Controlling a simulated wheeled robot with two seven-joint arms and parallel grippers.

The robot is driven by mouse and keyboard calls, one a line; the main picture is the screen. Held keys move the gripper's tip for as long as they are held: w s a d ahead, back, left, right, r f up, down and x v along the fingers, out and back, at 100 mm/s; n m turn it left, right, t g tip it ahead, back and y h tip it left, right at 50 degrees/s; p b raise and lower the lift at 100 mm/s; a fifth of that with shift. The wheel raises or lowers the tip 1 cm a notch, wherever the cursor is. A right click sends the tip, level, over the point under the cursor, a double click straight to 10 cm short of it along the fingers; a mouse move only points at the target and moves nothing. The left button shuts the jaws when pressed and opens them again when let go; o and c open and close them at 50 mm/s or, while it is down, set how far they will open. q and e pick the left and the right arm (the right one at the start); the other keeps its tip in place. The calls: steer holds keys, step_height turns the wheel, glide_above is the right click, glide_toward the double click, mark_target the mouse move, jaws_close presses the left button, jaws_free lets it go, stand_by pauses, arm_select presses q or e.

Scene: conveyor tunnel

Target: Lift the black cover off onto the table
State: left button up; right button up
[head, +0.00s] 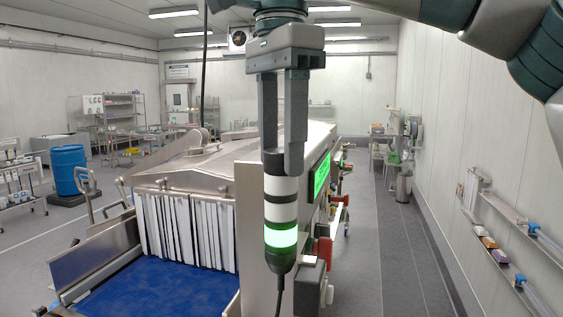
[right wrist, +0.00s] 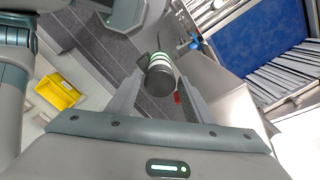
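A signal tower with white bands and a lit green band (head: 281,237) stands upright beside the conveyor tunnel. The black cover (head: 280,160) is its top section, and it also shows end-on in the right wrist view (right wrist: 160,81). My right gripper (head: 281,160) points down from above, its fingers apart, with their tips at the height of the black cover. In the right wrist view the cover lies between the two fingers (right wrist: 161,80); I cannot tell whether either finger touches it. My left gripper is not in view. I cannot make out the table for certain.
The steel tunnel (head: 225,178) with white strip curtains (head: 186,230) and a blue belt (head: 150,287) is left of the tower. A green screen (head: 321,180) is close on the right. A yellow bin (right wrist: 58,91) lies on a pale surface.

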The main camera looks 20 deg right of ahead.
mark_target(281, 150)
steer(key=c, duration=0.9)
steer(key=shift+r, duration=0.2)
steer(key=shift+r+p, duration=1.15)
steer(key=shift+p, duration=0.1)
steer(key=shift+r, duration=1.15)
